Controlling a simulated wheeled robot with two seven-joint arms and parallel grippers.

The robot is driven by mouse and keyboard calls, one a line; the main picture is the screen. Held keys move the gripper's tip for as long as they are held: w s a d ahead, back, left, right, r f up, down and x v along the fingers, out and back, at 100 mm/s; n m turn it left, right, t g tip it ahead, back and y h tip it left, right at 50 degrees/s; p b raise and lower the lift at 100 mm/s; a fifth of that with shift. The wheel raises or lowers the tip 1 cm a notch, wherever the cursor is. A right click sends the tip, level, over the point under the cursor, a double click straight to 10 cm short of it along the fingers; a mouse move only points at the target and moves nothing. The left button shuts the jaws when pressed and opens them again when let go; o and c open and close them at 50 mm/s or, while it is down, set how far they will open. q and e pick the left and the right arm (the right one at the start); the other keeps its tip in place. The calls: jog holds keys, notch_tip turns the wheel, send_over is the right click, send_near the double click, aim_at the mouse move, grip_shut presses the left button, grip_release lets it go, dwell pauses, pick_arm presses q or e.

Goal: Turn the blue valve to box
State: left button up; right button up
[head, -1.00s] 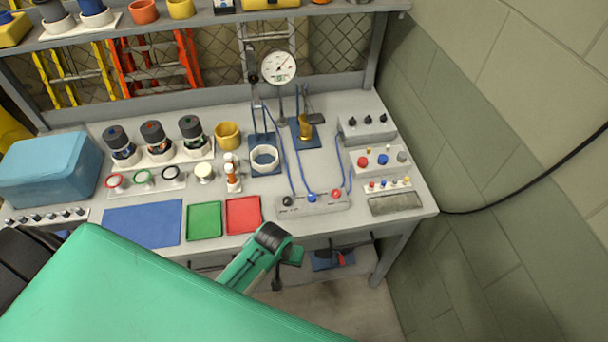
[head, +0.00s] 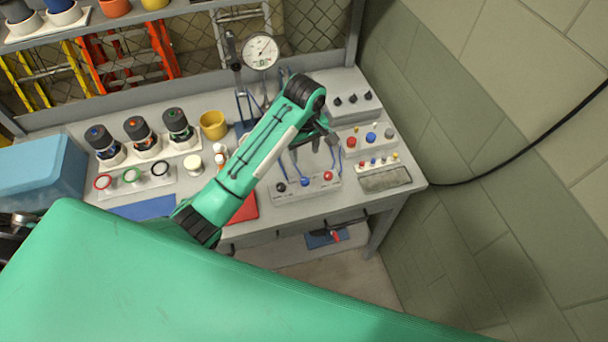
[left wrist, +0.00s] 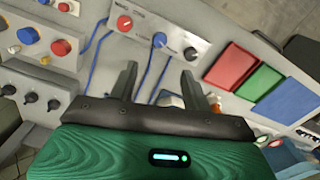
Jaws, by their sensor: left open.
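The blue valve knob (head: 305,182) sits in the middle of a grey panel (head: 290,192) at the bench's front, between a black knob (head: 281,187) and a red knob (head: 328,176). In the left wrist view, the blue valve knob (left wrist: 160,40) lies beyond my fingertips, with a light pointer mark too small to read. My left gripper (head: 316,145) is above and behind the panel in the head view. It is open and empty, its two fingers (left wrist: 158,78) apart from the knob. My right gripper is not in view.
Blue tubes (left wrist: 98,55) run from the panel. A control box with red and blue buttons (head: 370,138) stands to the right. A red tray (head: 245,212) lies left of the panel, partly behind my arm. A dial gauge (head: 261,51) stands at the back.

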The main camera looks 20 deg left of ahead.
aim_at(305, 180)
pick_arm(q)
notch_tip(305, 180, down, 12)
jog(key=p, duration=0.3)
jog(key=shift+r+p, duration=0.15)
jog(key=shift+p, duration=0.2)
jog(key=shift+f, duration=0.9)
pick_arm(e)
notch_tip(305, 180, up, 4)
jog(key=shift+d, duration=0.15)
pick_arm(q)
jog(key=c, duration=1)
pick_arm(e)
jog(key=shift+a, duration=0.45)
